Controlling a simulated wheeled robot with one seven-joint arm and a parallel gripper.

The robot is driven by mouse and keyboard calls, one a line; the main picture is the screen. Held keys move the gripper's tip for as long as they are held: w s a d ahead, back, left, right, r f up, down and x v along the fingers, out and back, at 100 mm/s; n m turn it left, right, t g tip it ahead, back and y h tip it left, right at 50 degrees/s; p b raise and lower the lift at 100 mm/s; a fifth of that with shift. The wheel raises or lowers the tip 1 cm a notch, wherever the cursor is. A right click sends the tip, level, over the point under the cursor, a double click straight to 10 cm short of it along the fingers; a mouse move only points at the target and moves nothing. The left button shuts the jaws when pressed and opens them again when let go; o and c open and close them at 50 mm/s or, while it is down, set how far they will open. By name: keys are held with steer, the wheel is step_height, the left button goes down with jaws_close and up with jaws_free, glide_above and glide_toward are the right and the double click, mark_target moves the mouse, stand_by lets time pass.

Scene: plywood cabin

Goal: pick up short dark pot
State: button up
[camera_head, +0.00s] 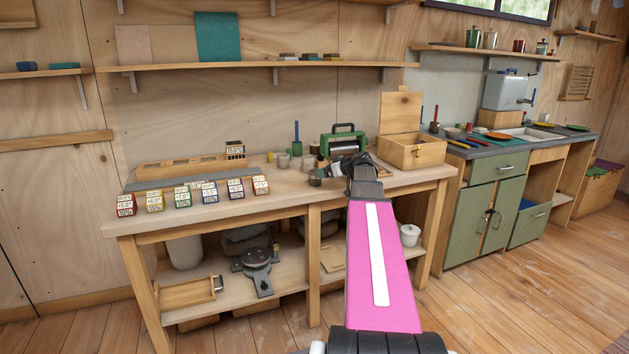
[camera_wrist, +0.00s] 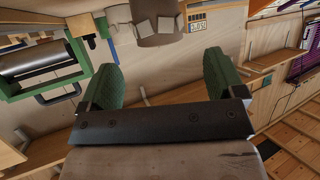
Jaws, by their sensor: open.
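My gripper (camera_head: 326,173) reaches over the workbench (camera_head: 290,192), left of the wooden box and in front of the green press. In the wrist view my gripper (camera_wrist: 168,80) has its two green-padded fingers wide apart, with nothing between them. A dull brown rounded thing (camera_wrist: 160,38) lies beyond the fingertips at the top of the wrist view, apart from them. It may be the short dark pot, but I cannot tell for sure. In the head view several small pots (camera_head: 283,160) stand at the back of the bench; my gripper partly blocks that area.
The green press (camera_head: 343,143) stands behind my gripper. An open-lidded wooden box (camera_head: 412,151) is to the right. Several labelled blocks (camera_head: 209,192) line the bench's front left, before a wooden rack (camera_head: 190,166). A blue-handled tool (camera_head: 296,138) stands at the back. A shelf (camera_head: 240,66) runs above.

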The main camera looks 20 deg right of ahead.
mark_target(315, 178)
steer(key=x, duration=0.8)
steer(key=shift+d, duration=0.15)
steer(key=c, duration=1.1)
